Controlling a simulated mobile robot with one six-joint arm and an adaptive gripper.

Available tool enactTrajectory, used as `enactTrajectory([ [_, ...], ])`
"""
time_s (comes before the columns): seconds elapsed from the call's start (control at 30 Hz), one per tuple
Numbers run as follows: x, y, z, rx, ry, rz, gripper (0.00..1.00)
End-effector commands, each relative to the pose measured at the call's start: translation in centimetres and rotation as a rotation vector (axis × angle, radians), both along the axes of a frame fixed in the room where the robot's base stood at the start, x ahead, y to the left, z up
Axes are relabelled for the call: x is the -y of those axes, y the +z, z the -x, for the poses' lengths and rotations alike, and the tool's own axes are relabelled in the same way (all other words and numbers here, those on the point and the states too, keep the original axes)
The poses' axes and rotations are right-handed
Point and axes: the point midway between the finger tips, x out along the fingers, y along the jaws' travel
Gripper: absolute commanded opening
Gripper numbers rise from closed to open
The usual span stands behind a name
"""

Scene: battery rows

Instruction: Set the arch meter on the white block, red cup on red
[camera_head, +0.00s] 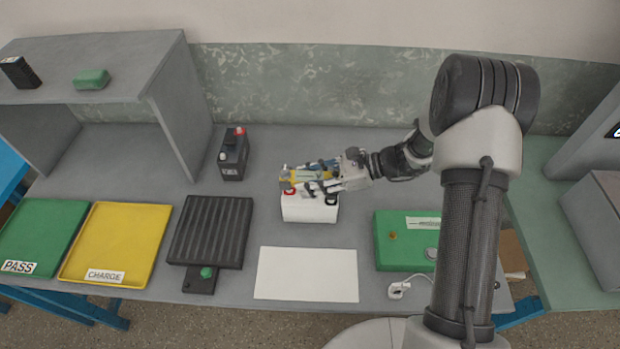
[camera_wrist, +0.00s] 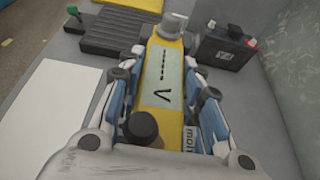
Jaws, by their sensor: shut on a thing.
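The yellow arch meter (camera_head: 288,182) is in my gripper (camera_head: 308,178), above the white block (camera_head: 308,212). In the wrist view the meter (camera_wrist: 164,75) lies lengthwise between the two blue-and-white fingers of my gripper (camera_wrist: 167,85). Its pale face carries a V mark. A grey round part sits at its far end and a black knob near the palm. The meter's red cup cannot be made out.
A dark battery (camera_head: 233,155) with a red terminal stands behind left, also in the wrist view (camera_wrist: 225,52). A ribbed black tray (camera_head: 210,230) lies left, a white sheet (camera_head: 306,274) in front, a green box (camera_head: 405,240) right.

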Motion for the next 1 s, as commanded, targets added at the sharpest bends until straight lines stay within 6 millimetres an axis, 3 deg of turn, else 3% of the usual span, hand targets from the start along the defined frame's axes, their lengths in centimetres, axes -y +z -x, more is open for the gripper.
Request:
enactTrajectory([
  [1.0, -0.01, -0.68, -0.03, 0.001, 0.0, -0.001, 0.0],
])
